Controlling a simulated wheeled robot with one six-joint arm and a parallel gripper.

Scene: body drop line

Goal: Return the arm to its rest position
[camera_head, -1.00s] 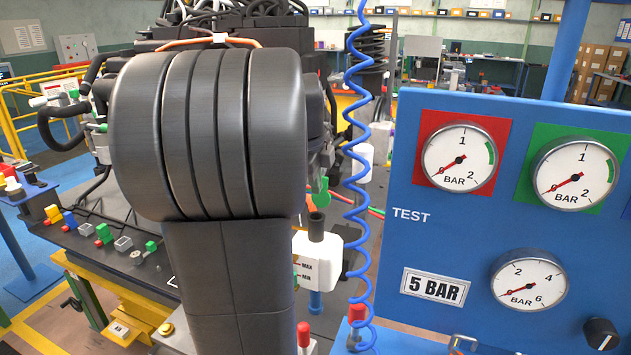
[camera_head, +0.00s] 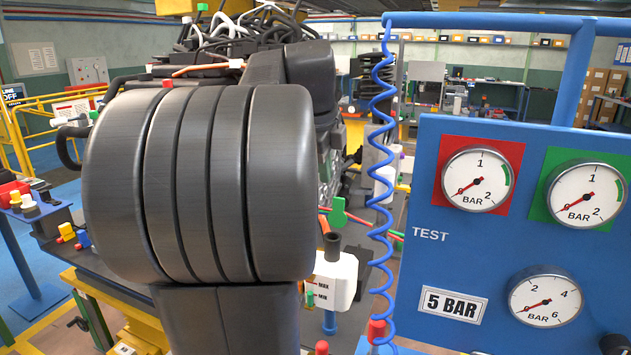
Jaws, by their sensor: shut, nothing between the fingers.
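My own dark grey arm fills the left middle of the head view, with its large ribbed joint close to the camera. Another dark link of my arm shows above and behind that joint, at the top middle. My gripper is not visible; the arm's own links may hide it.
A blue test panel (camera_head: 400,275) with several gauges stands close on the right. A coiled blue hose (camera_head: 381,150) hangs beside it. A white reservoir (camera_head: 334,280) stands behind my arm. An engine with cables (camera_head: 225,45) is behind, and yellow railings (camera_head: 22,140) are at left.

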